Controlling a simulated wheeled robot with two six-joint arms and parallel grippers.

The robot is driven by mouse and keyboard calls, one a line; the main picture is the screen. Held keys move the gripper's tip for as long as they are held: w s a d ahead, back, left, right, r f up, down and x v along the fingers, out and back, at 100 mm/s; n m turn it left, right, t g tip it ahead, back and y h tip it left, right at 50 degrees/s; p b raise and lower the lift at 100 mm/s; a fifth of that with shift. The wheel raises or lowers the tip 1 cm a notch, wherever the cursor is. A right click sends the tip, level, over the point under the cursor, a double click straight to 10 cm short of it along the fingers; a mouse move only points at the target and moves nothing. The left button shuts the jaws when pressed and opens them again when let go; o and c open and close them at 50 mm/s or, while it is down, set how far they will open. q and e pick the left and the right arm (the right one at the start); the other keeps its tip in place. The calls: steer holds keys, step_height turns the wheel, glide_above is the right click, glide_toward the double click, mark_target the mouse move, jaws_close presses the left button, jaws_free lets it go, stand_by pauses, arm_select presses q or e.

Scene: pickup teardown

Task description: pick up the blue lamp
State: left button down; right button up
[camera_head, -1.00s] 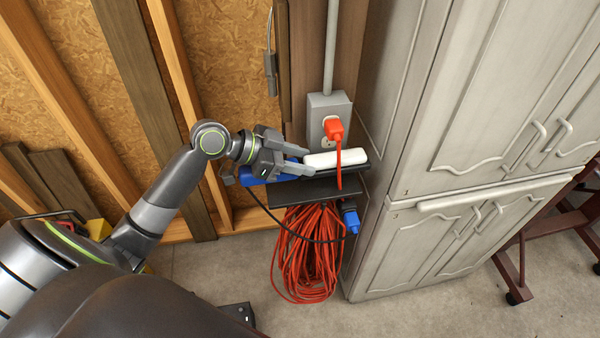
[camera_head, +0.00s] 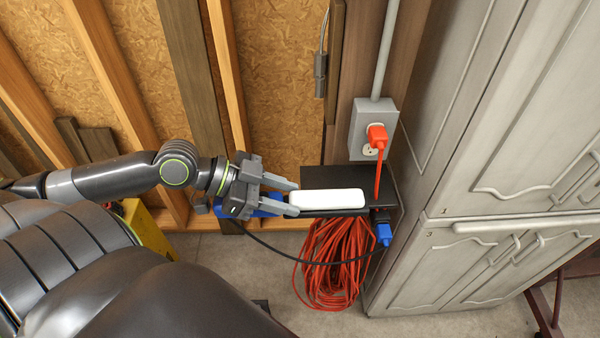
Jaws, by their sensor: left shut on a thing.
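The blue lamp has a long white light panel (camera_head: 327,198) and a blue body (camera_head: 266,205) that shows around my gripper. It lies roughly level across the front of the small black shelf (camera_head: 310,177), as seen from above. My left gripper (camera_head: 292,198) reaches in from the left and is shut on the lamp at its left end. The fingers hide part of the blue body. I cannot tell whether the lamp touches the shelf or is just above it. My right gripper is not in view.
A grey outlet box (camera_head: 364,118) with an orange plug (camera_head: 377,138) is behind the shelf. A coiled orange cord (camera_head: 335,265) hangs below, beside a blue connector (camera_head: 383,234). A grey cabinet (camera_head: 500,120) stands close on the right. Wooden studs (camera_head: 232,75) line the wall.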

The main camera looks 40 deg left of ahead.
arm_select(q)
steer(key=s, duration=0.2)
steer(key=s+a+p, duration=0.1)
steer(key=s, duration=0.1)
steer(key=shift+s+p, duration=0.3)
